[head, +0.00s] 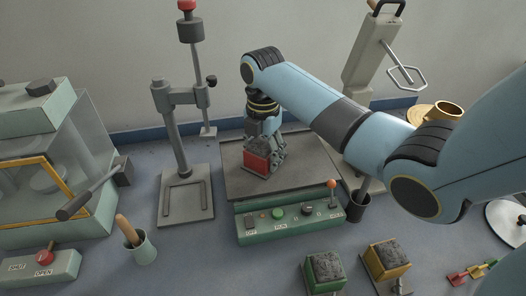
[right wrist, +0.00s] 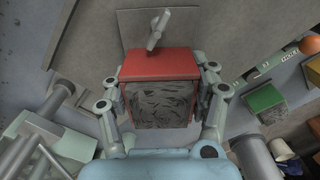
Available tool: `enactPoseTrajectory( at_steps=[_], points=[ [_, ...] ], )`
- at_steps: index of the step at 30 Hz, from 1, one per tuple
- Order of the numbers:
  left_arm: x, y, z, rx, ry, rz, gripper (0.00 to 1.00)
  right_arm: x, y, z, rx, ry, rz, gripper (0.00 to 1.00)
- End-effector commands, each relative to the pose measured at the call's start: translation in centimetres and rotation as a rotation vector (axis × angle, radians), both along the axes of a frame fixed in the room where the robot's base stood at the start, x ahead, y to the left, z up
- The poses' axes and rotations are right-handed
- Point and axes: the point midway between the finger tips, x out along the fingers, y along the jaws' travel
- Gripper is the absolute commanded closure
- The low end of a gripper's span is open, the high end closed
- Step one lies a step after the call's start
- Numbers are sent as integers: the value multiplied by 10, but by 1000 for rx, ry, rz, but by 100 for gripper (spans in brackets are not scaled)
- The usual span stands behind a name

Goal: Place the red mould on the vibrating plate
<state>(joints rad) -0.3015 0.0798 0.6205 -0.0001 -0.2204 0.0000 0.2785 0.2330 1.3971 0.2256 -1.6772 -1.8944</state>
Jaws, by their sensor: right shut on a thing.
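The red mould (head: 256,161) is a small open box with a dark, rough grey fill, which shows in the right wrist view (right wrist: 160,66). My right gripper (head: 268,156) is shut on it, with a finger on each side in the right wrist view (right wrist: 161,98). The vibrating plate (head: 232,184) is a flat dark grey slab with a green control box (head: 291,220) along its front. The mould is over the middle of the plate; whether it touches is hard to tell. My left gripper is not in view.
A green mould (head: 324,271) and a yellow mould (head: 386,262) stand in front of the control box. A dark cup (head: 357,207) is at the plate's right. A grey stand (head: 184,205) is to the left. The plate around the red mould looks clear.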

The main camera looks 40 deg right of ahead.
Motion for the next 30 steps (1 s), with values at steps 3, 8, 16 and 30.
enactPoseTrajectory(
  at_steps=[3,8,16,30],
  points=[
    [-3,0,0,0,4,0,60,1,0,0,0,-3,0,98],
    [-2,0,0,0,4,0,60,1,0,0,0,-3,0,98],
    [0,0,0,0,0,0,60,0,0,-3,0,0,-1,19],
    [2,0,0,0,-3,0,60,1,-1,15,-1,-5,-1,16]
  ],
)
